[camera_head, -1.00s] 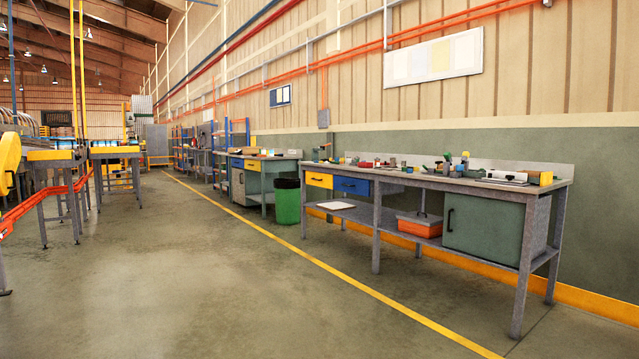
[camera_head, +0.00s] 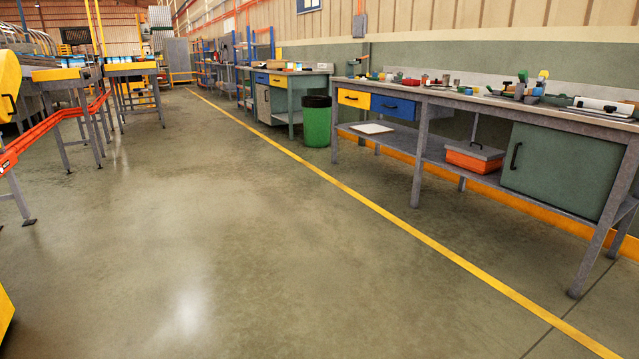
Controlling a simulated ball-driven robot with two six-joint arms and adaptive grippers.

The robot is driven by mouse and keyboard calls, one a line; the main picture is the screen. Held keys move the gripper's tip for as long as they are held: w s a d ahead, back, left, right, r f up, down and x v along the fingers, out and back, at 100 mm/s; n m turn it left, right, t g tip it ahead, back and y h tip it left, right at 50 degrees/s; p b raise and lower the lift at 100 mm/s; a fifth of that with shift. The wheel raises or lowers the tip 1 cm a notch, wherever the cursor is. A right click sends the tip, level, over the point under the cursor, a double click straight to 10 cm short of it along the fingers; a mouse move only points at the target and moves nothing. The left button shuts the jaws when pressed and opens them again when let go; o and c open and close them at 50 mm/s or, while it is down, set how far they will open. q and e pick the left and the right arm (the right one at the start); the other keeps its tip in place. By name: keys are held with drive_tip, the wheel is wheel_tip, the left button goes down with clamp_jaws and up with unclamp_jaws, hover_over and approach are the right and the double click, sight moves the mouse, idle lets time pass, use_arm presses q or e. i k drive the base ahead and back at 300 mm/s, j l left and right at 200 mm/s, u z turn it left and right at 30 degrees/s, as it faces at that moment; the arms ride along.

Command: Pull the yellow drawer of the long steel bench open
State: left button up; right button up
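The long steel bench (camera_head: 450,98) stands along the wall on the right. Its yellow drawer (camera_head: 354,98) is at the left end, under the worktop, and looks shut. A dark handle shows on its front. A blue drawer (camera_head: 393,108) sits just right of it and also looks shut. Neither of my grippers is in view.
A green bin (camera_head: 317,124) stands left of the bench, before another workbench (camera_head: 275,92). A toolbox (camera_head: 474,157) and a white sheet (camera_head: 372,128) lie on the lower shelf. Conveyor stands (camera_head: 80,100) are at left. The floor (camera_head: 230,230) between is clear.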

sight(359, 99)
drive_tip(key=i+u, duration=0.1)
drive_tip(key=i, duration=5.65)
